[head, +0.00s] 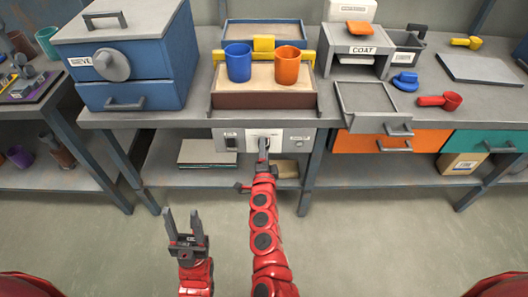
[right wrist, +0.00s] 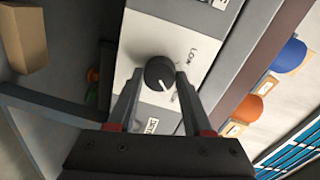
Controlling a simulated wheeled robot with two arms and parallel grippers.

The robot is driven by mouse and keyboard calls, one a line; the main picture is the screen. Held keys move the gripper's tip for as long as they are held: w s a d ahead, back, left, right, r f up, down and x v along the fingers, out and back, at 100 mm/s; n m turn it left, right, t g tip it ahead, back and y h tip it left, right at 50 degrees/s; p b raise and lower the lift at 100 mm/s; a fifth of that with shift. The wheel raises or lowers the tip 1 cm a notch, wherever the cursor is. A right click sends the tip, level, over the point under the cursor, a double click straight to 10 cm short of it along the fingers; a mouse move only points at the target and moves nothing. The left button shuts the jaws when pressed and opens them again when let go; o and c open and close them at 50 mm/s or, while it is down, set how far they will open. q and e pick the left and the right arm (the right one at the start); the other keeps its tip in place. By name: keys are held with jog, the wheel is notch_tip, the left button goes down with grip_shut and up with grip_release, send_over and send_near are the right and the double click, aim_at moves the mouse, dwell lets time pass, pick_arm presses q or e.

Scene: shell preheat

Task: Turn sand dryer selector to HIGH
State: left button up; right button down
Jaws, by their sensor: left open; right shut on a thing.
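The selector (right wrist: 160,72) is a dark round knob on a white plate on the sand dryer's front panel (head: 228,141). In the right wrist view its white pointer mark faces down and slightly right, and a LOW label (right wrist: 193,55) is printed beside it. A HIGH label is not readable. My right gripper (right wrist: 157,90) is shut on the knob, one finger on each side; in the head view its arm (head: 263,172) reaches up to the panel and hides most of the knob. My left gripper (head: 184,222) is open and empty, fingers up, over the floor.
Above the panel, a sand tray (head: 262,100) holds a blue cup (head: 238,63) and an orange cup (head: 286,66). A blue SIEVE box (head: 128,55) stands left and a grey COAT stand (head: 362,50) right. The floor before the bench is clear.

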dwell(0.3)
jog(key=shift+c, duration=1.6)
grip_release()
jog(key=shift+s, duration=0.1)
jog(key=s+r, duration=0.1)
jog(key=s, duration=1.6)
jog(key=shift+p, duration=0.4)
jog(key=shift+d+r, duration=0.1)
